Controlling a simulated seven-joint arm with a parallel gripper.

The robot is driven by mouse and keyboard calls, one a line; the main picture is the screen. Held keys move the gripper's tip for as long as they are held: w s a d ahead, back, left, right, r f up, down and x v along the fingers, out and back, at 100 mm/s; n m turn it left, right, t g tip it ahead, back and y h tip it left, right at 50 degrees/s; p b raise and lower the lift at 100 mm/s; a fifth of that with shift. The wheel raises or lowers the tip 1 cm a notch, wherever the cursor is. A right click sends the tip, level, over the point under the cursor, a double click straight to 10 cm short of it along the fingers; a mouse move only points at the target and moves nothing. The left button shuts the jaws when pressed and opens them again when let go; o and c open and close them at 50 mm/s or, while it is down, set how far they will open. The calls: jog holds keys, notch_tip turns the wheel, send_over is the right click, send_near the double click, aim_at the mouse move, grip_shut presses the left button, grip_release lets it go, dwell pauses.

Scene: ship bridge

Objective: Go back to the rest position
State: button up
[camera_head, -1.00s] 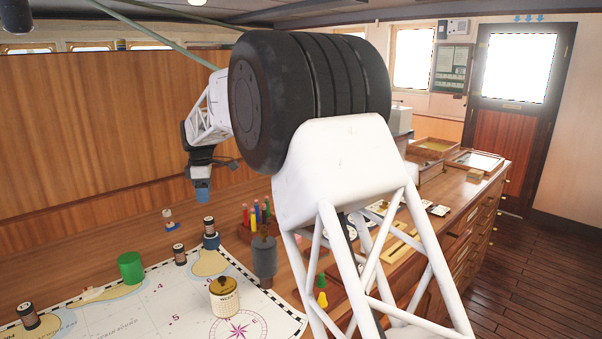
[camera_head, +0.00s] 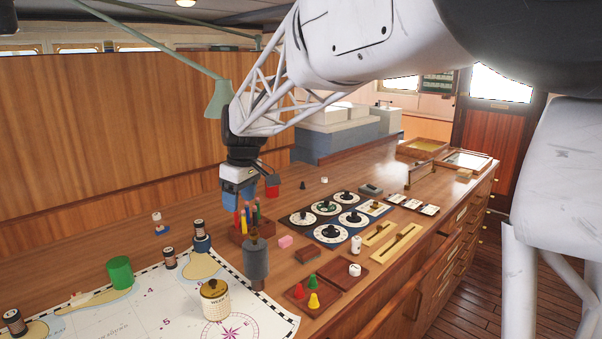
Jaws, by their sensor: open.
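My gripper (camera_head: 240,188) hangs from my arm, pointing down, left of the picture's middle, in front of the wooden panel. It is small and blue at its lower end. It is open, with nothing seen held in it. It appears above the holder with coloured pens (camera_head: 247,222). A small red part beside it is too small to identify. My white lattice forearm crosses the upper middle of the view.
A chart (camera_head: 150,310) lies front left with a green cylinder (camera_head: 119,272), a lidded pot (camera_head: 215,300) and small dark-banded jars. A grey cylinder (camera_head: 256,263) stands right of the pot. Dials (camera_head: 347,198) and trays with pawns (camera_head: 313,300) cover the counter's middle. A green lamp (camera_head: 218,99) hangs behind.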

jog(key=s+d+m+t, duration=0.1)
jog(key=s+d+m, duration=0.2)
jog(key=s+d, duration=0.65)
jog(key=s+d+m, duration=0.4)
jog(key=s+d, duration=0.3)
jog(key=d, duration=0.5)
jog(key=s+d+f+m, duration=0.3)
jog(key=s+d, duration=0.3)
jog(key=s, duration=0.4)
jog(key=s+d+f+m+t+h, duration=0.1)
jog(key=s+d+f+m, duration=0.2)
jog(key=s, duration=0.7)
notch_tip(320, 180, down, 2)
jog(key=d, duration=0.3)
jog(key=shift+s+h, duration=0.15)
jog(key=shift+h, duration=0.15)
